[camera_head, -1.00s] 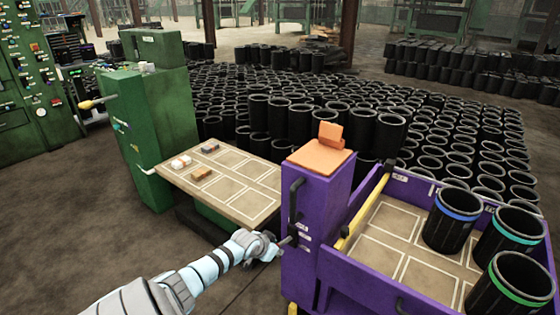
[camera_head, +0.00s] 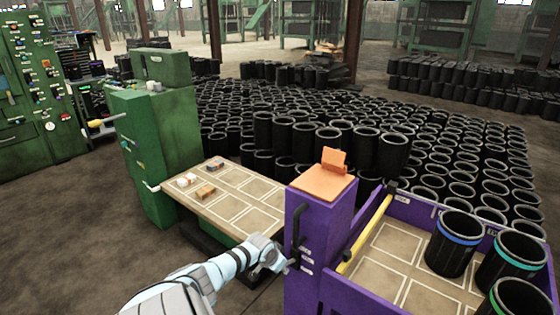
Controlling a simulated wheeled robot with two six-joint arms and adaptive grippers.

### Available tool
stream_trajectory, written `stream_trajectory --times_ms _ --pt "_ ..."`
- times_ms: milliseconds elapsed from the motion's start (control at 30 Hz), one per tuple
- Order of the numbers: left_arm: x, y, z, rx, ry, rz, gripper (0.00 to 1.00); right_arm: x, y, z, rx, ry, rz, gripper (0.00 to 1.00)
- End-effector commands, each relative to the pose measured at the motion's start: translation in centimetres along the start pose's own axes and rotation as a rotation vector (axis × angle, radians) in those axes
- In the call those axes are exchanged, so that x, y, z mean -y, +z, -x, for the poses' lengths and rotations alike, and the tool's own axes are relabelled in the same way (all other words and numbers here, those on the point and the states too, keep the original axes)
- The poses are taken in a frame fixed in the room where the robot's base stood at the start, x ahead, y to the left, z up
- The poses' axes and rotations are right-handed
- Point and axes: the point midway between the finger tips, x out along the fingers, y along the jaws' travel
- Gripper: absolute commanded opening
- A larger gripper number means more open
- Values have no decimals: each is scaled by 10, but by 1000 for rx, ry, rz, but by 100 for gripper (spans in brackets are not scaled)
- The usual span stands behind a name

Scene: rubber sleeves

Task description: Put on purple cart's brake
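The purple cart (camera_head: 318,255) stands at the lower right, with a tall purple post at its near left corner. A black upright handle (camera_head: 298,224) is on the post's left face. A small dark lever (camera_head: 292,262) sticks out to the left below it; I cannot tell for certain that it is the brake. My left gripper (camera_head: 279,261) is beside the post, right at this lever. It touches or nearly touches the lever. Its fingers are small and partly hidden, so their opening is unclear. My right gripper is not in view.
Black sleeves with blue and green bands (camera_head: 457,243) stand in the cart's tray, beside a yellow bar (camera_head: 366,232). An orange plate (camera_head: 323,183) tops the post. A tan table (camera_head: 228,207) with small boxes joins a green machine (camera_head: 155,150). Many black sleeves fill the floor behind.

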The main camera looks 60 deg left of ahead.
Motion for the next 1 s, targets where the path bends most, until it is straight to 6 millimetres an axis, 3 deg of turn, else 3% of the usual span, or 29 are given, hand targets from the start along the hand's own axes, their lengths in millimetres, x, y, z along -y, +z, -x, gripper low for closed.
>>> stream_trajectory --times_ms 333,467,567,800,1000 --pt "-2 1 0 4 2 -1 45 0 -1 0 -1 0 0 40" --pt "0 1 8 3 -1 -3 45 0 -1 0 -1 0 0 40" --pt "-1 2 25 5 1 -9 45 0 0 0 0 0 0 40" --pt "0 2 95 9 -4 -20 45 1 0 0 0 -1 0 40" --pt "1 0 116 2 -5 -9 45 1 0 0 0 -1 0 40"
